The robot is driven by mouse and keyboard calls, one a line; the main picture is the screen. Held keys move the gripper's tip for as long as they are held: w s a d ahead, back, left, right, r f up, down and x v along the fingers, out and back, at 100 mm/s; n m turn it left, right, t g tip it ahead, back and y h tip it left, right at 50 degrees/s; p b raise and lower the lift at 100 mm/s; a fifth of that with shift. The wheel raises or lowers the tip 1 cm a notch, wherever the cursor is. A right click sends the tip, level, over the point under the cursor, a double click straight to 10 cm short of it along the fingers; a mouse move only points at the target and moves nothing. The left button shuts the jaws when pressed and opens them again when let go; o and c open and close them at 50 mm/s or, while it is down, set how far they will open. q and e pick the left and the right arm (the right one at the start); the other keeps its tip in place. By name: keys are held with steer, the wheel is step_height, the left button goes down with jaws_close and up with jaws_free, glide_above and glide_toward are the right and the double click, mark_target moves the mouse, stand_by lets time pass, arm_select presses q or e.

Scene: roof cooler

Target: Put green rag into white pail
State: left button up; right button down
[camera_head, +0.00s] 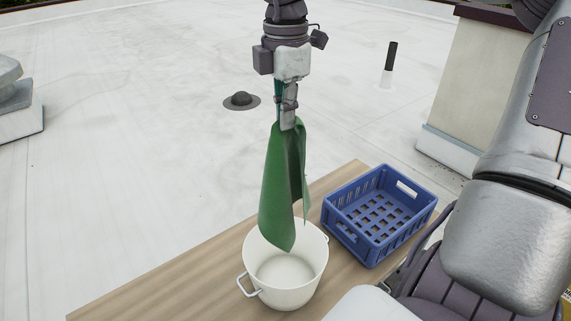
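The green rag (278,187) hangs down from my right gripper (287,122), which is shut on its upper end. The rag's lower tip hangs over the white pail (258,284), in front of its far rim in the picture. I cannot tell whether the tip is below the rim. The pail stands upright on the wooden table, with handles at its sides, and the part of its inside that shows is empty. My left gripper is not in view.
A blue crate (413,216) with a slotted bottom stands on the wooden table (150,287), right of the pail. It looks empty. The table's left part is clear. A dark roof vent (241,99) and a short pipe (389,65) stand on the pale roof behind.

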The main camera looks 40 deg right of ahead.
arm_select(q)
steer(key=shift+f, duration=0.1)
arm_select(e)
steer(key=shift+d, duration=0.2)
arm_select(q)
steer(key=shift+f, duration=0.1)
arm_select(e)
steer(key=shift+d, duration=0.35)
arm_select(q)
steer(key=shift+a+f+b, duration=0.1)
steer(key=shift+b, duration=0.2)
arm_select(e)
steer(key=shift+f, duration=0.1)
stand_by(0.4)
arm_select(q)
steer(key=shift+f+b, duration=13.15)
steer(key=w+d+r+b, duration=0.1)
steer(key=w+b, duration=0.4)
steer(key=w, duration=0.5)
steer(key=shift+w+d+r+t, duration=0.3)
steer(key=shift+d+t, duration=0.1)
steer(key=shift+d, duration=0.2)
arm_select(e)
step_height(320, 180, down, 34)
steer(key=shift+r, duration=0.2)
